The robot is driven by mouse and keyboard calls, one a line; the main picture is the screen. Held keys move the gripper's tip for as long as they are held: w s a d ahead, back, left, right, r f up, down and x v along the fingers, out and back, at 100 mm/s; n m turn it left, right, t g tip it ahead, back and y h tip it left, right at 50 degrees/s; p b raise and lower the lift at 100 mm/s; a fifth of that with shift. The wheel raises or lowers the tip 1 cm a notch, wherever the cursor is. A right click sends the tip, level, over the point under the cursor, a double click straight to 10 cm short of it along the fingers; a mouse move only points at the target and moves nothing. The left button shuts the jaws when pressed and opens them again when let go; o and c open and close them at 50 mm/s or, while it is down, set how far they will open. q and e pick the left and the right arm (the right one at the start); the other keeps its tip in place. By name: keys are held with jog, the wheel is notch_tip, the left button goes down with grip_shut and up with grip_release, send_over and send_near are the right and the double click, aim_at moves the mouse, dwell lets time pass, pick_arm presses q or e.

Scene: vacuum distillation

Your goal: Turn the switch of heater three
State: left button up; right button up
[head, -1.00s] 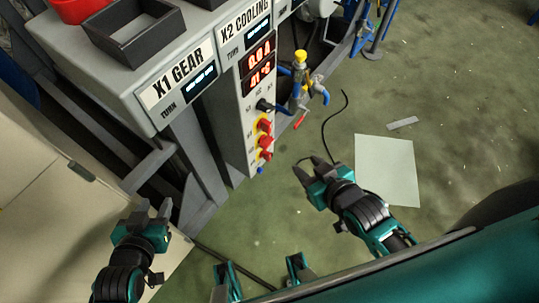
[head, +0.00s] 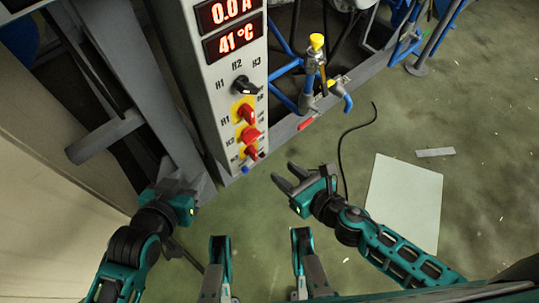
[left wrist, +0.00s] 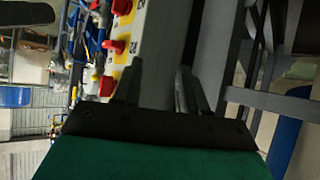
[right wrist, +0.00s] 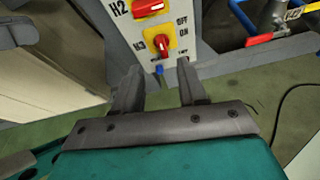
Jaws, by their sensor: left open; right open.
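The heater three switch, a red knob on a yellow plate labelled H3 (right wrist: 157,44), is on the grey panel in the right wrist view, with OFF and ON printed beside it. It is the lowest red knob (head: 251,153) in the head view. I cannot tell its setting. My right gripper (head: 284,173) is open and empty, to the right of the panel's lower end. In its wrist view the open fingers (right wrist: 158,76) point toward the panel, below the knob and apart from it. My left gripper (head: 183,180) is open and empty, left of the panel.
The H2 knob (right wrist: 150,7) is just above H3. A black selector (head: 243,86) and red displays (head: 232,42) sit higher. A blue knob or lamp (right wrist: 160,71) is below H3. Yellow-topped blue pipework (head: 316,60) stands right of the panel. A pale sheet (head: 405,203) lies on open floor.

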aim_at(255, 153)
jog(key=shift+n, duration=0.7)
jog(key=b+x, duration=0.1)
jog(key=x, duration=0.3)
jog(key=b+x, duration=0.1)
jog(key=x, duration=0.3)
jog(key=b+x, duration=0.1)
jog(key=x, duration=0.3)
jog(key=shift+a+f, duration=0.1)
jog(key=shift+f, duration=0.45)
jog(key=shift+w+a, duration=0.1)
jog(key=shift+w, duration=0.1)
jog(key=c, duration=0.5)
pick_arm(q)
jog(key=shift+w+d+f, duration=0.1)
jog(key=shift+d+f, duration=0.15)
jog(key=shift+f, duration=0.25)
jog(key=shift+w+d+f, duration=0.1)
jog(key=shift+d+f, duration=0.15)
jog(key=shift+f, duration=0.2)
pick_arm(e)
grip_shut()
